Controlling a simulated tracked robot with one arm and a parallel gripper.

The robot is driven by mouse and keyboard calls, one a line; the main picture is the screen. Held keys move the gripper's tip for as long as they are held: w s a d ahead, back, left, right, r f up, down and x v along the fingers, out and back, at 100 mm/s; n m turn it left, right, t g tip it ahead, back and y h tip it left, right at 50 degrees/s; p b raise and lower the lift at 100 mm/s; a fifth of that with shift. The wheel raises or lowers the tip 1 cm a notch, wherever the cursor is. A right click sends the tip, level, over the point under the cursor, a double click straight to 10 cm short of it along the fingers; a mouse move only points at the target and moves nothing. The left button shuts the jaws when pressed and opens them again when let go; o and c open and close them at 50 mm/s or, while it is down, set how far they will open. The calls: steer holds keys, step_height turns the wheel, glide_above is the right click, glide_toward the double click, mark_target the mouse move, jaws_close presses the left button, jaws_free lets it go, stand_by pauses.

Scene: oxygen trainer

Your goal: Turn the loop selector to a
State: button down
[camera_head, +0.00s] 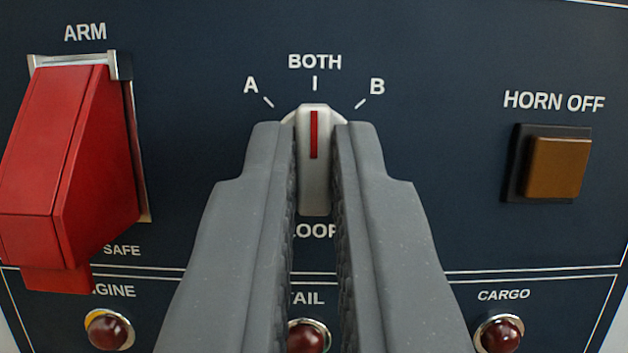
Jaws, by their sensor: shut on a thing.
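The loop selector (315,185) is a white knob with a red pointer line, in the middle of the dark blue panel. Its red line points straight up at the BOTH mark. The A mark (252,87) is to its upper left and the B mark (376,87) to its upper right. My gripper (315,150) is shut on the knob, with one grey finger on each side of it. The fingers hide the sides of the knob and part of the LOOP label below it.
A red guard cover (65,150) labelled ARM and SAFE sticks out at the left. An amber HORN OFF button (557,167) is at the right. Below are dark red lamps, with the engine lamp (108,329) at left and the cargo lamp (501,334) at right.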

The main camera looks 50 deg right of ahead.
steer(key=shift+r, duration=0.1)
steer(key=n+t+y+p, duration=0.1)
steer(key=n+p, duration=0.1)
steer(key=n, duration=0.1)
steer(key=n+t+y+p, duration=0.1)
steer(key=n+y+p, duration=0.1)
steer(key=n, duration=0.2)
steer(key=shift+s+d+r+n, duration=0.15)
steer(key=shift+r+n, duration=0.05)
steer(key=shift+n, duration=0.1)
steer(key=shift+n+t+y+p, duration=0.7)
steer(key=shift+n+y, duration=0.5)
steer(key=shift+n, duration=1.3)
steer(key=c, duration=1.5)
jaws_free()
steer(key=shift+f, duration=0.1)
